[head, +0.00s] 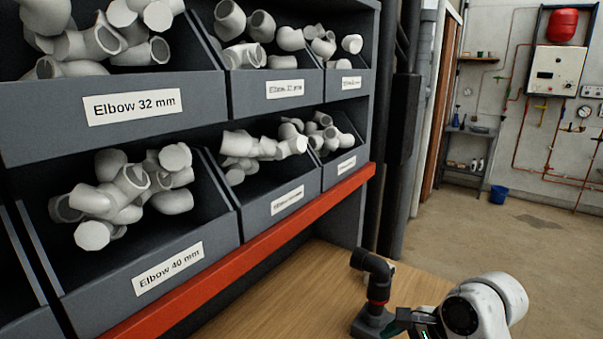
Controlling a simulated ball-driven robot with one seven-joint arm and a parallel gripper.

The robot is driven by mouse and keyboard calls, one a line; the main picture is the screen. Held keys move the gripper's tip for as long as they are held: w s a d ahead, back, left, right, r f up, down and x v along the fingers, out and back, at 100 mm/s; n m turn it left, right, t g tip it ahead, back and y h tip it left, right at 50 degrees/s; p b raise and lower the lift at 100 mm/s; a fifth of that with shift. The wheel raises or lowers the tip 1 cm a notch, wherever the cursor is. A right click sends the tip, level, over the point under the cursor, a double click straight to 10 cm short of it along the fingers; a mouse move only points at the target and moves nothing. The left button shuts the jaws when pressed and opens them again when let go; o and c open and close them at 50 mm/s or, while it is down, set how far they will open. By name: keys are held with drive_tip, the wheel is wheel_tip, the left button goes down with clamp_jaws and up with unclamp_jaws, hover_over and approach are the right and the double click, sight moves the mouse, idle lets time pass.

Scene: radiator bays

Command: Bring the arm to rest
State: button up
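My arm shows at the bottom right as a white rounded link with a black round cap. A dark part with a small green light, likely the body of my gripper (408,322), shows beside it at the bottom edge. Its fingers cannot be made out, so I cannot tell whether it is open or shut. Just left of it, a dark grey elbow fitting (374,264) with a red ring stands upright on a dark base (370,322) on the wooden worktop (290,290). I cannot tell whether the gripper touches the base.
A rack of grey bins holds white elbows on the left; labels include Elbow 32 mm (132,107) and Elbow 40 mm (168,267). A red rail (250,258) runs below. Dark vertical pipes (398,150) stand beyond. Open floor (480,245), a blue bucket (498,194) and a wall boiler (555,72) lie behind.

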drive_tip(key=s+f+n, duration=0.1)
drive_tip(key=s+f, duration=0.1)
drive_tip(key=f, duration=0.1)
drive_tip(key=s+f+n, duration=0.2)
drive_tip(key=s+f, duration=0.1)
drive_tip(key=s+a+f+n+b, duration=0.1)
drive_tip(key=s+f, duration=0.2)
drive_tip(key=shift+s+f+n, duration=0.15)
drive_tip(key=shift+f+n, duration=0.15)
drive_tip(key=shift+f, duration=0.05)
drive_tip(key=s+d+f+n+h+b, duration=0.1)
drive_tip(key=s+d+f+n, duration=0.4)
drive_tip(key=s, duration=0.7)
drive_tip(key=s+d+f+n+g+h, duration=0.1)
drive_tip(key=s+d+f+n+h, duration=0.3)
drive_tip(key=s, duration=0.8)
drive_tip(key=shift+d+f+n+g+b, duration=0.35)
drive_tip(key=shift+d+f+n, duration=0.4)
drive_tip(key=shift+n, duration=0.15)
